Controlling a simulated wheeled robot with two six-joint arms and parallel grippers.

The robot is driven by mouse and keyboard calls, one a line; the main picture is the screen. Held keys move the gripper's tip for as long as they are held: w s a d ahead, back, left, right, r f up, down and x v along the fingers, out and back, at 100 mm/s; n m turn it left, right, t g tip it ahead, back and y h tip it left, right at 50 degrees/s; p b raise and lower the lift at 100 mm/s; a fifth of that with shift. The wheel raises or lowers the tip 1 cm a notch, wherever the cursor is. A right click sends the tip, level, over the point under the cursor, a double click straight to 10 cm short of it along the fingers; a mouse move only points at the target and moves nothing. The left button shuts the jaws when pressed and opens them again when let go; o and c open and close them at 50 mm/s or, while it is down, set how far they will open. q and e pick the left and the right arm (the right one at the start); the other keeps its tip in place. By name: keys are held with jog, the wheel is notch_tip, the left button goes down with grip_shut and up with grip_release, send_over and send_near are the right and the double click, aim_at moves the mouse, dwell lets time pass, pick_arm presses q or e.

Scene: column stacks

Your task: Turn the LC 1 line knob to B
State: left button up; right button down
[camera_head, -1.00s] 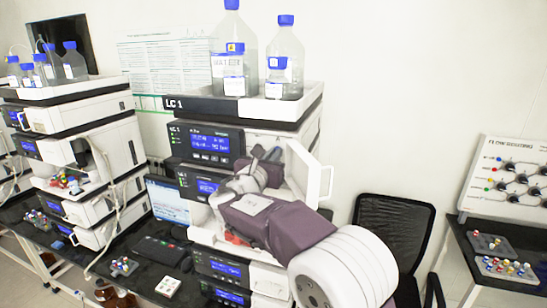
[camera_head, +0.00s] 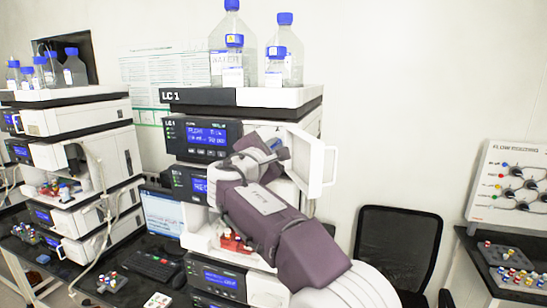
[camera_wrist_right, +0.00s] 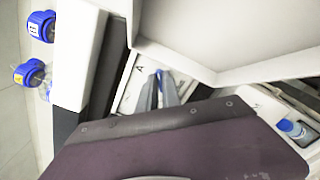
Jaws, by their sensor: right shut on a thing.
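The LC 1 stack (camera_head: 205,97) stands in the middle of the head view, with its white door (camera_head: 318,168) swung open to the right. My right gripper (camera_head: 268,146) reaches into the upper part of the open bay, and my arm covers much of the bay. A white label plate (camera_wrist_right: 140,68) with a letter A shows beside the knob. The knob's exact setting cannot be read. My left gripper is not in view.
Bottles with blue caps (camera_head: 285,50) stand on top of the stack. A red vial rack (camera_head: 236,241) sits low in the bay, close to my arm. A black chair (camera_head: 398,245) stands to the right. Another instrument stack (camera_head: 75,150) is at the left.

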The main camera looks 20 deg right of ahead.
jog(key=m+b, duration=0.1)
jog(key=m, duration=0.1)
jog(key=m+b, duration=0.1)
jog(key=shift+f+m, duration=0.2)
jog(key=shift+m, duration=0.2)
jog(key=shift+m+b, duration=0.95)
jog(key=shift+m, duration=0.95)
jog(key=shift+r, duration=0.1)
jog(key=c, duration=1.8)
grip_release()
jog(key=b+v, duration=0.3)
jog(key=v, duration=0.6)
jog(key=shift+b, duration=0.35)
